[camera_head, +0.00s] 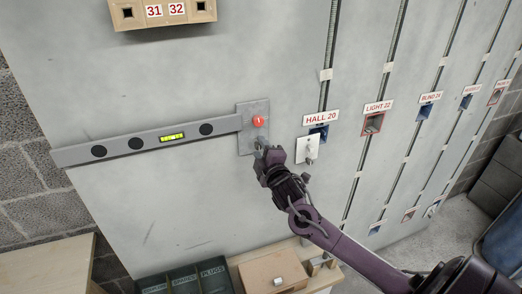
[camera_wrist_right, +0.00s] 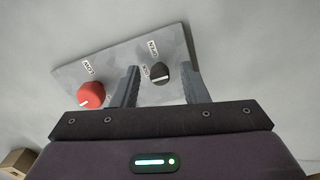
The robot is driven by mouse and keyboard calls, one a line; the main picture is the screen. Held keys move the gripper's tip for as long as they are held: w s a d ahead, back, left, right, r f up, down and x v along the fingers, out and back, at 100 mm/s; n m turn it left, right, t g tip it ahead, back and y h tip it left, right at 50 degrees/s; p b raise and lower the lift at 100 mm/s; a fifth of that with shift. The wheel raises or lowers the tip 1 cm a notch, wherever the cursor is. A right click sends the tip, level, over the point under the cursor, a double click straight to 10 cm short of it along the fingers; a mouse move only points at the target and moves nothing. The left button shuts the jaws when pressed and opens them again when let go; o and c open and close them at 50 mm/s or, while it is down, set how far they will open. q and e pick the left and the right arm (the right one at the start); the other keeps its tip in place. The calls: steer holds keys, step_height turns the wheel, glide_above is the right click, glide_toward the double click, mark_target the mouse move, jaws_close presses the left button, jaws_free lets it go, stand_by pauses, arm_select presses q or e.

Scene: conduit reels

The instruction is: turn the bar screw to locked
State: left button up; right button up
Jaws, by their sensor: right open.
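A grey metal plate (camera_head: 247,142) on the wall carries a red knob (camera_head: 258,122), and below it a black knob (camera_wrist_right: 160,72) that my right gripper mostly hides in the head view. The black knob has small labels beside it and a pale mark; I take it to be the bar screw. In the right wrist view the red knob (camera_wrist_right: 91,95) is left of the fingers. My right gripper (camera_head: 262,144) is open, with one finger on each side of the black knob; contact cannot be told. My left gripper is not in view.
A long grey bar (camera_head: 110,149) with a yellow-green level window runs left from the plate. A white box (camera_head: 308,148) hangs under the HALL 20 sign, close right of my gripper. Conduits run along the wall farther right. A shelf with bins (camera_head: 185,279) is below.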

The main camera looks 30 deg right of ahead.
steer(key=b+v, duration=0.2)
steer(key=v, duration=0.5)
steer(key=shift+s, duration=0.3)
